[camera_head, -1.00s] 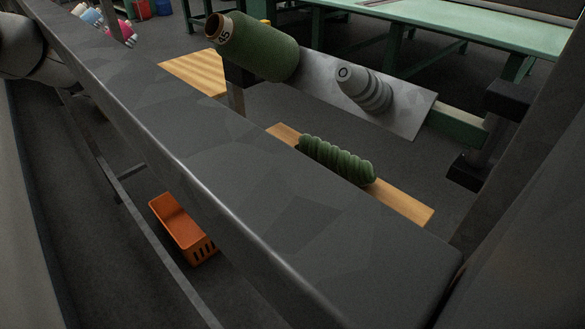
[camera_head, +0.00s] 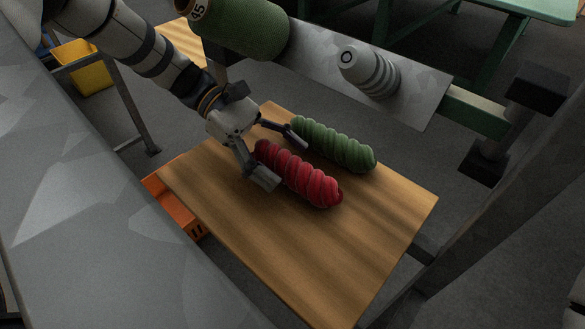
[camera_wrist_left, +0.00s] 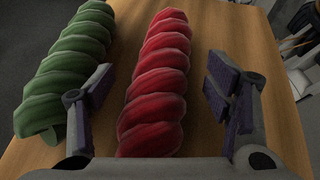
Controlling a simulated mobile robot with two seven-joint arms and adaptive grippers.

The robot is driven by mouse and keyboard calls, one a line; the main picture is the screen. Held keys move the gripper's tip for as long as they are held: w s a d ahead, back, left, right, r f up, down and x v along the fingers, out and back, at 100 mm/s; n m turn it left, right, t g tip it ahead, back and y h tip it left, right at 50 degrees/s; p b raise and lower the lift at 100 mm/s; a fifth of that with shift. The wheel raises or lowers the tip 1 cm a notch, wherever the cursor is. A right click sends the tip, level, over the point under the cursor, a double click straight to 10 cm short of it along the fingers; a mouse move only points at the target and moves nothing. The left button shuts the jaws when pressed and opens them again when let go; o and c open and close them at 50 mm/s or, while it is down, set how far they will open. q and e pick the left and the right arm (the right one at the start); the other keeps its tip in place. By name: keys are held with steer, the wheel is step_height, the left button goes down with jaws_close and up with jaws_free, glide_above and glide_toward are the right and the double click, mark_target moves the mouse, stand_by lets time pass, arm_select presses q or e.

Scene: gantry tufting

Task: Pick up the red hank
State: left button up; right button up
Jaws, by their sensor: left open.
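The red hank (camera_head: 303,178) is a twisted bundle lying on a wooden board (camera_head: 280,250). My left gripper (camera_head: 281,162) is open at the hank's far left end, with one finger on each side of it. In the left wrist view, the red hank (camera_wrist_left: 158,85) runs between the two spread fingers of the left gripper (camera_wrist_left: 160,105). One finger is in the gap between the red hank and the green hank (camera_wrist_left: 65,80). I cannot tell whether the fingers touch the red hank. My right gripper is not in view.
The green hank (camera_head: 335,145) lies beside the red one on the board. A green cone marked 45 (camera_head: 240,28) and a grey cone (camera_head: 368,72) are on a metal plate behind. An orange crate (camera_head: 175,210) is below the board; a grey beam (camera_head: 90,200) crosses the left.

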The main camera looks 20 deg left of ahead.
arm_select(q)
steer(key=shift+s+d+f, duration=0.1)
steer(key=shift+d+f, duration=0.25)
steer(key=shift+d, duration=0.3)
steer(key=c, duration=1.4)
steer(key=shift+r, duration=0.1)
